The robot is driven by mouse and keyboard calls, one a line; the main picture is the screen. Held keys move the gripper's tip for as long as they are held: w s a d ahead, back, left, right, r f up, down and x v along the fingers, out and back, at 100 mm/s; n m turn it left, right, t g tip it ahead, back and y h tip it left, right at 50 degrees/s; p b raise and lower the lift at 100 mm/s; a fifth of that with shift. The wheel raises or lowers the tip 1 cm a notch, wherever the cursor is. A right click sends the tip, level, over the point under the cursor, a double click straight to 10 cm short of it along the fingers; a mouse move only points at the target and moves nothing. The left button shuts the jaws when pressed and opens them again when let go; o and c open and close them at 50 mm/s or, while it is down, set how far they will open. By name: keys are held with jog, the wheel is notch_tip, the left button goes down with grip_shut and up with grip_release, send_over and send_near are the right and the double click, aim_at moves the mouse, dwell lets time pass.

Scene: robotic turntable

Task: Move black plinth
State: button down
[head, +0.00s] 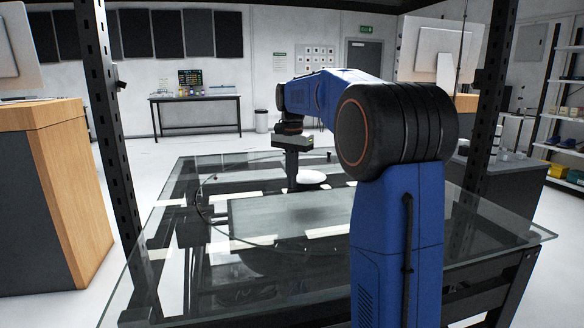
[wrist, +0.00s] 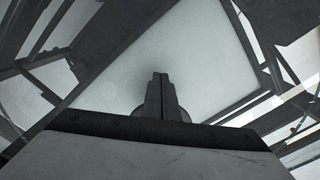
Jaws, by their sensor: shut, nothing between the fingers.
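My gripper (head: 291,184) points down over the glass table (head: 480,238), near its far middle. Its two dark fingers are together with nothing between them; they also show shut in the wrist view (wrist: 160,78). I cannot make out a separate black plinth in either view; my arm hides part of the table.
A thin dark ring (head: 199,208) curves across the glass. A large dark panel (head: 285,214) and several pale strips show at or under the glass. Dark uprights (head: 103,110) stand left and right, and a wooden cabinet (head: 65,190) is at left.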

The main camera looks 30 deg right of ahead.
aim_at(306, 181)
notch_tip(306, 181, down, 3)
jog(key=shift+d+f, duration=0.1)
jog(key=shift+f, duration=0.1)
jog(key=shift+w+d, duration=0.25)
jog(key=shift+d, duration=0.2)
jog(key=shift+w+d, duration=0.2)
jog(key=shift+d, duration=0.25)
jog(key=shift+w+d+r, duration=0.1)
jog(key=shift+w+d, duration=0.3)
jog(key=shift+d, duration=0.4)
jog(key=shift+d, duration=0.1)
